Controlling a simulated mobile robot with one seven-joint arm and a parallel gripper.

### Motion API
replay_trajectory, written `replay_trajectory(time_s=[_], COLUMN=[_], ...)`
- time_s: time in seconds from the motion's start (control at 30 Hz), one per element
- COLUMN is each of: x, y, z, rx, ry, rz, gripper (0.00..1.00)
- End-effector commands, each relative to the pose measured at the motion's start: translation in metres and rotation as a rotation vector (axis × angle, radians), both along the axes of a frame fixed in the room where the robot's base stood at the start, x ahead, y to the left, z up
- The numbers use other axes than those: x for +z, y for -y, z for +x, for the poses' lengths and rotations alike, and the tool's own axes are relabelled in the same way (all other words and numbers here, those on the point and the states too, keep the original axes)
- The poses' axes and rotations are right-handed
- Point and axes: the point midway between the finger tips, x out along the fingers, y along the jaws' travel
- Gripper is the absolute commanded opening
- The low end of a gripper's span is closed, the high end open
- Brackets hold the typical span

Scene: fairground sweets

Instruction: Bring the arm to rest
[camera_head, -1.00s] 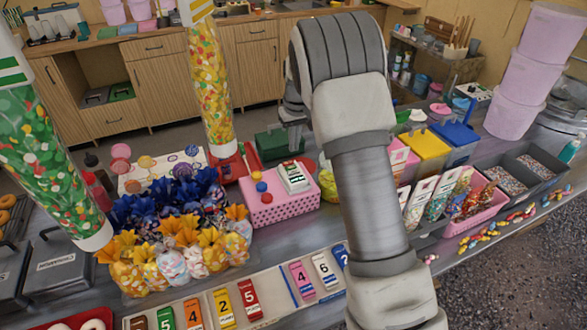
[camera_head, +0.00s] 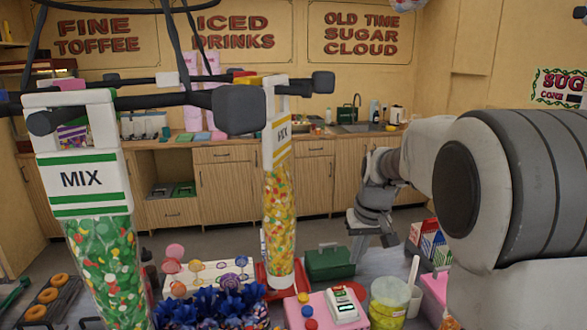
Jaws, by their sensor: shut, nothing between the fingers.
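My arm comes in large from the right edge and bends back toward the middle of the picture. Its wrist hangs down at the far side of the counter, with my gripper (camera_head: 372,240) at its lower end. The gripper is small in the picture and points downward. It is shut and holds nothing. It hangs above and to the right of a green box (camera_head: 330,264), and no contact shows.
Two sweet-filled tubes stand upright, a green-striped one (camera_head: 108,270) at left and a yellow one (camera_head: 280,215) near the middle. A pink box (camera_head: 322,308) and a lidded tub (camera_head: 388,300) stand in front. Wooden cabinets (camera_head: 225,187) line the back.

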Motion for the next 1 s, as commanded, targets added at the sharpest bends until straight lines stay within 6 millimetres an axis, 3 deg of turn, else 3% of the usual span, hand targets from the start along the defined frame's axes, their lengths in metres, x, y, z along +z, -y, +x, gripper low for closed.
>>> replay_trajectory(time_s=[0.03, 0.2, 0.5, 0.8, 1.0], x=[0.013, 0.043, 0.073, 0.076, 0.065], y=[0.000, -0.001, -0.003, -0.004, -0.003], z=[-0.014, -0.059, -0.143, -0.225, -0.265], rx=[-0.007, -0.027, -0.060, -0.091, -0.112], ry=[0.015, 0.052, 0.119, 0.190, 0.228], rz=[0.006, 0.016, 0.020, 0.004, -0.012], gripper=[0.00, 0.00, 0.00, 0.00, 0.00])
